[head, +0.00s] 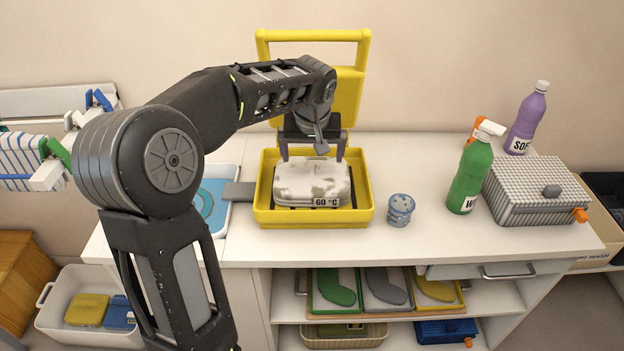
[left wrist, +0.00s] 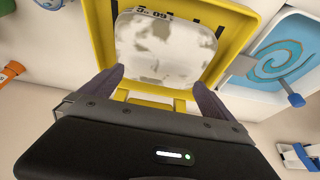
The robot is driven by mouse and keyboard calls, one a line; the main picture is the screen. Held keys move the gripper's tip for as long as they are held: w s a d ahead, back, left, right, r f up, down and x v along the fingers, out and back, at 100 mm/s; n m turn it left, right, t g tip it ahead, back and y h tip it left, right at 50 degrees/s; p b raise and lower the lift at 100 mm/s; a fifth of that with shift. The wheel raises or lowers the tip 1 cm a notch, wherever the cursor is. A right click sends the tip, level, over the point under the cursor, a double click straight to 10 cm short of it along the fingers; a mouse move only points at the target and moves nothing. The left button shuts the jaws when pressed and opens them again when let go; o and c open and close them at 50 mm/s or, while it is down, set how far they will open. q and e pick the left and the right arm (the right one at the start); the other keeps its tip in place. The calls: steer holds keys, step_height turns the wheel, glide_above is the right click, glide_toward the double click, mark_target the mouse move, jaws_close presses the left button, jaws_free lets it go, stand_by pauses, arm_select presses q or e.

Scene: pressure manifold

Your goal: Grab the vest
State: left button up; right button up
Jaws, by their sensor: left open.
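A folded, grey-and-white patchy bundle (head: 305,180), which may be the vest, lies in a yellow open-lidded tray (head: 262,216). A "60 °C" label is on its front. My left gripper (head: 313,156) is open, pointing down above the back part of the bundle. In the left wrist view, the bundle (left wrist: 160,45) lies just beyond the two spread fingertips of my left gripper (left wrist: 156,80), with nothing held between them. I cannot tell whether the fingers touch it. My right gripper is out of view.
The yellow raised lid (head: 348,95) stands behind the tray. To the right are a small blue-white jar (head: 400,209), a green spray bottle (head: 466,180), a purple bottle (head: 528,120) and a grey checked box (head: 530,195). A blue swirl basin (head: 212,205) is at left.

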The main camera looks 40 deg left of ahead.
mark_target(312, 168)
arm_select(q)
steer(key=p+x, duration=0.1)
steer(key=x, duration=0.4)
steer(key=shift+a+f, duration=0.1)
steer(key=shift+f, duration=0.05)
steer(key=shift+c, duration=0.2)
stand_by(0.3)
steer(key=c, duration=1.7)
